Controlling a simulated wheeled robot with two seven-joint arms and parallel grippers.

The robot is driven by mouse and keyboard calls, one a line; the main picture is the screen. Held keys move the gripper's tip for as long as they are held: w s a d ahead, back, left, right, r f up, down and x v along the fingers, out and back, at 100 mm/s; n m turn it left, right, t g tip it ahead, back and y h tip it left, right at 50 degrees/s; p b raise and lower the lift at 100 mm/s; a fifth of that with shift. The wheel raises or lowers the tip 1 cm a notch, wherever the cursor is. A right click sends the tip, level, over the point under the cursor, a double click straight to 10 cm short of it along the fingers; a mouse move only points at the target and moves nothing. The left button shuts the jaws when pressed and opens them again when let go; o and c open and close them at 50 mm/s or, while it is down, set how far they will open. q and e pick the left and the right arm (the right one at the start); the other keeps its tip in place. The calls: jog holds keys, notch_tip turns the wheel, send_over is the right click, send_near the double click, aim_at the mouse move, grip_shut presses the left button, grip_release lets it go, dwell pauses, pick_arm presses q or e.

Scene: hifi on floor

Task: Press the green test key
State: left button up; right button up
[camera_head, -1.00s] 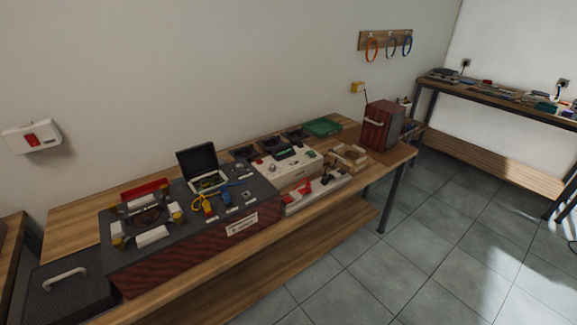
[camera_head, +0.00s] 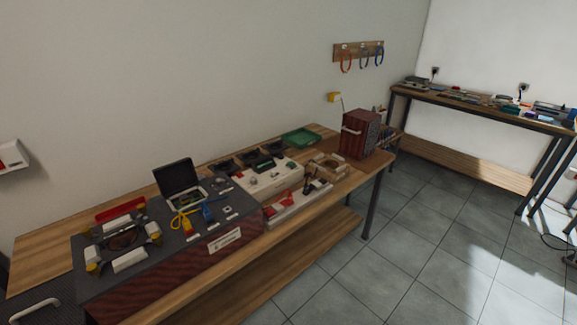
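I cannot clearly pick out a green test key at this size. A white instrument box (camera_head: 262,184) with small controls on top stands mid-bench, beside a dark red-fronted unit (camera_head: 215,252) with a dark grey top. On that unit are an open black case (camera_head: 179,178), a yellow connector (camera_head: 181,221), a blue connector (camera_head: 207,213) and several small square pieces. A low white tray (camera_head: 290,212) with red items lies in front of the white box. Neither of my grippers is in view.
The wooden bench (camera_head: 41,260) runs along the wall. A green tray (camera_head: 300,138) and a dark red box with a handle (camera_head: 359,136) stand toward its far end. A second bench (camera_head: 480,108) stands at the back right. The tiled floor (camera_head: 400,262) in front is open.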

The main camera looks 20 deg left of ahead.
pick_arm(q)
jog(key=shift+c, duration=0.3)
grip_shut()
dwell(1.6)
